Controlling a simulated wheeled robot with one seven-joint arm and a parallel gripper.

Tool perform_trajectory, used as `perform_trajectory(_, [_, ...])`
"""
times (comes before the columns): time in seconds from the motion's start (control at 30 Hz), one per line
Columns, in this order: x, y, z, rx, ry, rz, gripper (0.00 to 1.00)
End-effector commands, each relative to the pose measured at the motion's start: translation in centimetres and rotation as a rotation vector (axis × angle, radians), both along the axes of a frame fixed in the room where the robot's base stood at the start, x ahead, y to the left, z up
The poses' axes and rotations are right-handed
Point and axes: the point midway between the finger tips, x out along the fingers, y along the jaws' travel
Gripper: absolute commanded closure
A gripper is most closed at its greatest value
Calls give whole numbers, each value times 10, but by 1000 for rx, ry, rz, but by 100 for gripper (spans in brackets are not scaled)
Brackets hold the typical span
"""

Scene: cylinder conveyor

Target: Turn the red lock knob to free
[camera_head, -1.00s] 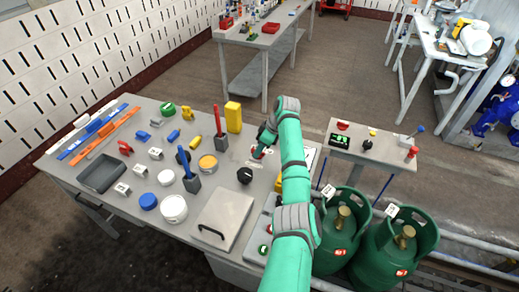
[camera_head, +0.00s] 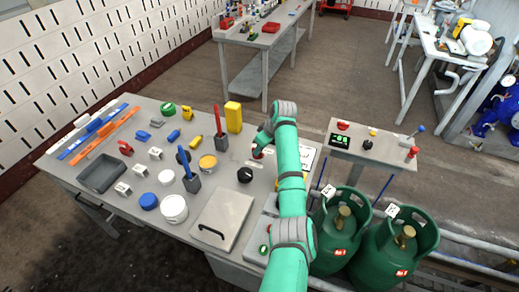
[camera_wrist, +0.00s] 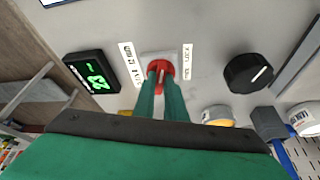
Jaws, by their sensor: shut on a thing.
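The red lock knob (camera_wrist: 158,68) shows in the wrist view on a light panel. White text labels flank it left and right; they are too small to read surely. My gripper (camera_wrist: 163,88) has its two green fingers closed around the knob. The fingers hide part of the knob, so I cannot tell its exact angle. In the head view my gripper (camera_head: 258,150) is down at the knob (camera_head: 257,155), which is mostly hidden by the hand.
A black dial (camera_wrist: 248,73) sits beside the knob, and a display with green digits (camera_wrist: 91,73) is on the other side. On the bench are a grey hatch (camera_head: 222,218), a yellow block (camera_head: 233,116) and red and blue upright handles. Green gas cylinders (camera_head: 343,240) stand at the right.

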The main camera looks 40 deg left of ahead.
Motion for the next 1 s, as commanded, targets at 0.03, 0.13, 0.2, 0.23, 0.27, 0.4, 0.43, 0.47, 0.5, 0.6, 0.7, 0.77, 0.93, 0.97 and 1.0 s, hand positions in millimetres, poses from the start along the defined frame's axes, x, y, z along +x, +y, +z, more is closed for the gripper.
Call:
perform_trajectory(0.03, [-1,0,0,2,0,-41,100])
perform_trajectory(0.13, [-2,0,0,2,-2,-137,100])
perform_trajectory(0.2, [-2,0,0,2,-1,-203,100])
perform_trajectory(0.23, [-2,0,0,2,-1,-232,100])
perform_trajectory(0.27, [-3,1,0,1,-1,-260,100])
perform_trajectory(0.4, [-3,1,0,1,-1,-394,100])
perform_trajectory(0.43, [-4,1,0,1,0,-422,100])
perform_trajectory(0.47, [-4,1,0,1,-2,-451,100])
perform_trajectory(0.5, [-4,2,0,1,-1,-487,100])
perform_trajectory(0.6, [-5,2,1,1,-2,-583,100])
perform_trajectory(0.7, [-5,3,0,1,-1,-678,100])
perform_trajectory(0.77, [-6,3,0,0,-1,-734,100])
perform_trajectory(0.93, [-7,4,1,0,-1,-893,100])
perform_trajectory(0.97, [-7,4,0,0,0,-921,100])
perform_trajectory(1.0, [-7,4,1,0,0,-956,100])
